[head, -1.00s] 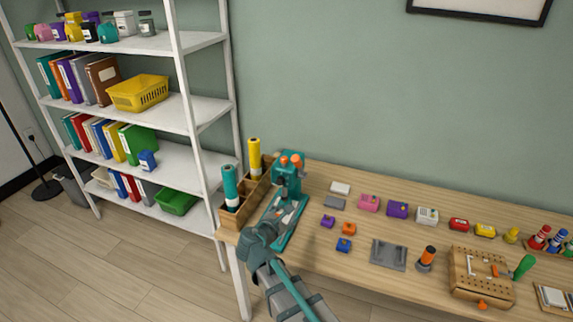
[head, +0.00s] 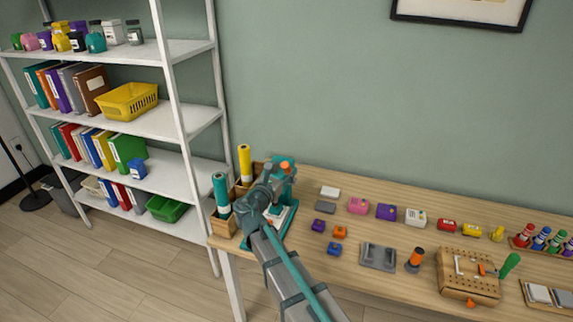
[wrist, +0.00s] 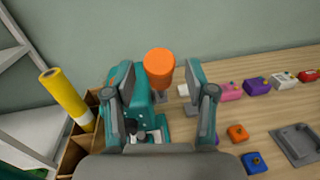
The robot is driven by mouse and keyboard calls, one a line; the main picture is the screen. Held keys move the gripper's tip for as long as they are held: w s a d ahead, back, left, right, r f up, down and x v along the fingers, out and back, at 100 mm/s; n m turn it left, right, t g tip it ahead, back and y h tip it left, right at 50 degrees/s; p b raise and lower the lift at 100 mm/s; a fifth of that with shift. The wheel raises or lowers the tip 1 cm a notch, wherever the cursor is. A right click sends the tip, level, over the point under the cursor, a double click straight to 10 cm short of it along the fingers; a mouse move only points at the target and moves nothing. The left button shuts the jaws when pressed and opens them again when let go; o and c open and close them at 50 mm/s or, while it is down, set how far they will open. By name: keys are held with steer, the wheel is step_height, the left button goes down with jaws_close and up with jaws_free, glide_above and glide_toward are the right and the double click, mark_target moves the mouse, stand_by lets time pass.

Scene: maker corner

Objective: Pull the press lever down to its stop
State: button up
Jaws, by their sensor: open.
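The teal press (head: 290,183) stands at the left end of the wooden table, partly hidden behind my arm in the head view. It also shows in the wrist view (wrist: 142,105), below and between my fingers. An orange part (head: 285,165) shows at the press's top in the head view. My gripper (wrist: 160,78) is open and empty. The rest of the lever is mostly hidden, and I cannot tell how deep the knob sits between the fingers.
A wooden organiser (head: 224,226) with a teal roll (head: 221,193) and a yellow roll (head: 244,163) stands close left of the press. Small boxes, including a purple block (head: 319,225), lie to the right. A white shelf (head: 187,172) stands at the left.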

steer(key=shift+x, duration=1.1)
jaws_close()
